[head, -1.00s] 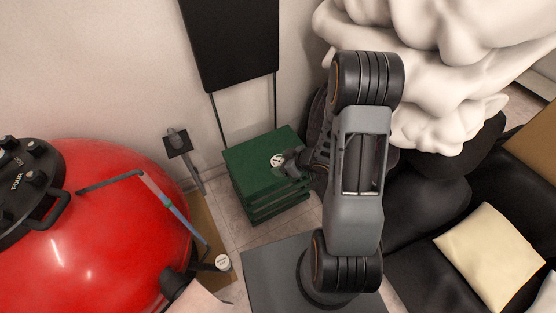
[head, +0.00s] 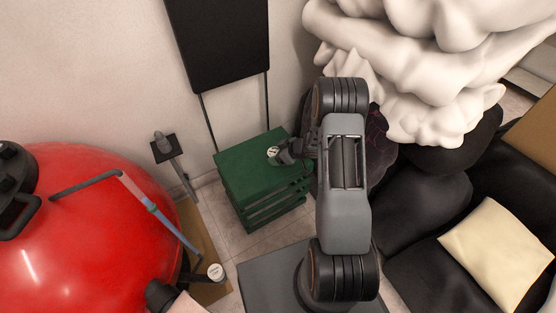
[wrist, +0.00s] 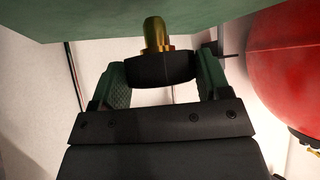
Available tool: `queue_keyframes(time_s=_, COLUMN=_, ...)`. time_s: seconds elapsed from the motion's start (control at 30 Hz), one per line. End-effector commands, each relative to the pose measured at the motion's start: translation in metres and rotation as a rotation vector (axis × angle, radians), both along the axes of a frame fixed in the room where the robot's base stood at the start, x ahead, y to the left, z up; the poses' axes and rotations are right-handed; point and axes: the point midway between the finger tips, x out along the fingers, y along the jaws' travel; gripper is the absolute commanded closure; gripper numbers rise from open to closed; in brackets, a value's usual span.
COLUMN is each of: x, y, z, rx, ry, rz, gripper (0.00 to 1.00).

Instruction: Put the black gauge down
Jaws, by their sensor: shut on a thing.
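The black gauge shows in the head view as a small white dial face (head: 272,152) at my fingertips, over the top of the green crate (head: 243,163). In the wrist view its black body (wrist: 162,70) sits between the two fingers, with a brass stem (wrist: 155,33) pointing at the green surface (wrist: 100,18). My gripper (wrist: 162,78) is shut on the gauge; in the head view my gripper (head: 280,153) reaches in from the right. I cannot tell whether the stem touches the crate.
A red tank (head: 90,220) stands at left, with a grey-blue pipe (head: 150,205) in front. A black panel (head: 218,45) on legs stands behind the crate. A white sculpted mass (head: 410,60) and black sofa (head: 470,200) are at right. The crate's left top is bare.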

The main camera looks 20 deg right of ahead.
Motion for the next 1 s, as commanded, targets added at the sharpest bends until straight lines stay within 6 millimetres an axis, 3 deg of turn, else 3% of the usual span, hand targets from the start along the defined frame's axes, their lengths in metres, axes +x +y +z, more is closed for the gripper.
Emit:
queue_keyframes(time_s=0.03, x=-0.001, y=0.0, z=-0.015, rx=0.001, ry=0.003, rz=0.0, gripper=0.64)
queue_keyframes(time_s=0.13, x=-0.001, y=0.0, z=-0.027, rx=0.001, ry=0.002, rz=0.001, gripper=0.64)
queue_keyframes(time_s=0.53, x=-0.001, y=0.001, z=-0.028, rx=0.0, ry=0.002, rz=0.0, gripper=0.64)
queue_keyframes(time_s=0.57, x=-0.001, y=0.001, z=-0.028, rx=0.0, ry=0.002, rz=0.0, gripper=0.29)
queue_keyframes(time_s=0.8, x=-0.001, y=0.001, z=-0.027, rx=0.0, ry=0.002, rz=0.0, gripper=0.06)
queue_keyframes(time_s=1.0, x=-0.001, y=0.001, z=-0.027, rx=0.0, ry=0.002, rz=0.0, gripper=0.04)
